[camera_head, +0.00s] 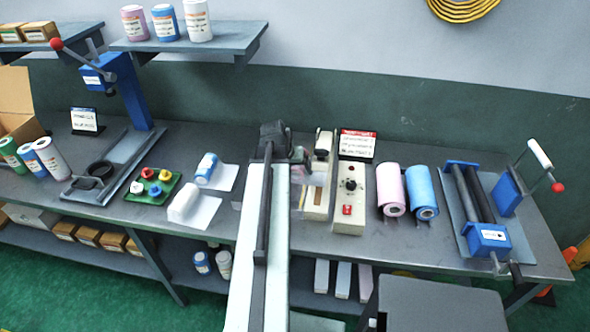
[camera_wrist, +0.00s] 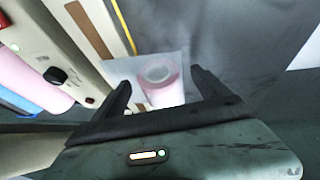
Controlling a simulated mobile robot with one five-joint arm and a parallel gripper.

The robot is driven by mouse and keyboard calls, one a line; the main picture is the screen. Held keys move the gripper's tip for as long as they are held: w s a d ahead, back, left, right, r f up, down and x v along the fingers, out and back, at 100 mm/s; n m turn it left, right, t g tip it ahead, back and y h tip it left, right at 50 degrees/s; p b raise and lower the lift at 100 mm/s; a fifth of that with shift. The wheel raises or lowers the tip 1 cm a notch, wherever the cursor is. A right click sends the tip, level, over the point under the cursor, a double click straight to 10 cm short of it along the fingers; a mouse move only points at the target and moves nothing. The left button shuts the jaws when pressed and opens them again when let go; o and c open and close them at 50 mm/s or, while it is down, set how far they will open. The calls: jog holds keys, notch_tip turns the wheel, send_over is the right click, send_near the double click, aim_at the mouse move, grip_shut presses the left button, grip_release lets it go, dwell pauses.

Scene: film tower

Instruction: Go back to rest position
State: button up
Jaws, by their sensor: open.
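My gripper (camera_wrist: 163,92) is open in the wrist view, its two dark fingers spread apart. A pink and white cylinder with a round pale end (camera_wrist: 160,82) shows between and beyond the fingers, on a pale sheet. I cannot tell whether the fingers touch it, but they are not closed on it. In the head view my pale arm reaches from the bottom edge over the middle of the bench (camera_head: 420,243). The fingers are mostly hidden there behind my arm's dark end, left of the beige sealer (camera_head: 318,190).
Right of my arm stand a beige control box (camera_head: 350,205), a pink roll (camera_head: 391,192), a blue roll (camera_head: 422,195) and a blue roller machine (camera_head: 490,238). Left are white sheets (camera_head: 224,178), a green tray (camera_head: 140,195) and a blue press (camera_head: 135,95). A shelf (camera_head: 235,38) hangs above.

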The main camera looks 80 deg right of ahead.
jog(key=p+v, duration=0.5)
jog(key=v, duration=0.2)
jog(key=shift+p, duration=0.3)
